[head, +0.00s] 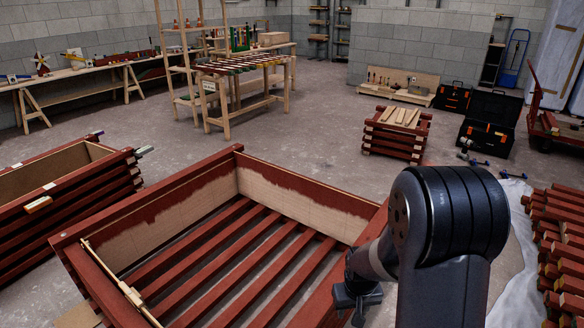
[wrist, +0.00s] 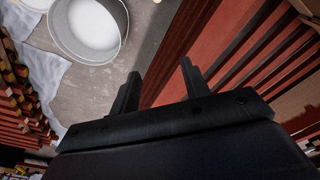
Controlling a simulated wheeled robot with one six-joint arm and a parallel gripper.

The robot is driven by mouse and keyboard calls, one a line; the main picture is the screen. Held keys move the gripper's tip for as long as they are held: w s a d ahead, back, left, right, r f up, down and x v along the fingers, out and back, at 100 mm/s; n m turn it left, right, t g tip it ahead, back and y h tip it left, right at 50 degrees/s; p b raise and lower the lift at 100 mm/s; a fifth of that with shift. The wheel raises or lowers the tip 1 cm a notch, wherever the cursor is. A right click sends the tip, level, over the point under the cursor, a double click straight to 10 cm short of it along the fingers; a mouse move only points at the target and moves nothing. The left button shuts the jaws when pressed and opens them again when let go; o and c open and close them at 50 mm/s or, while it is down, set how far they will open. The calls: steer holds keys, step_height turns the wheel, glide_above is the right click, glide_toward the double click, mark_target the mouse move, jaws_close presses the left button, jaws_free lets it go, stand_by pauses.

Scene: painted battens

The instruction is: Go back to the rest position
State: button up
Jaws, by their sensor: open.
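My gripper (wrist: 160,88) shows in the wrist view with its two dark fingers spread apart and nothing between them. In the head view the gripper (head: 357,300) is low at the near right side of the large red slatted frame (head: 190,205), partly hidden by my arm. In the wrist view the red frame's edge and slats (wrist: 235,50) lie beyond and to the right of the fingers. I cannot tell whether the gripper touches the frame.
A white bucket (wrist: 88,28) stands on the floor near a pale sheet (wrist: 35,60). Stacked red battens (head: 562,240) lie at the right. A second red crate (head: 65,195) is at the left. Open concrete floor lies behind the frame, before a small batten stack (head: 396,135).

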step_height(320, 180, up, 8)
steer(key=w+m+p, duration=0.1)
steer(key=p, duration=0.7)
steer(key=shift+w+t+p, duration=0.3)
steer(key=shift+t, duration=0.1)
steer(key=shift+r, duration=0.1)
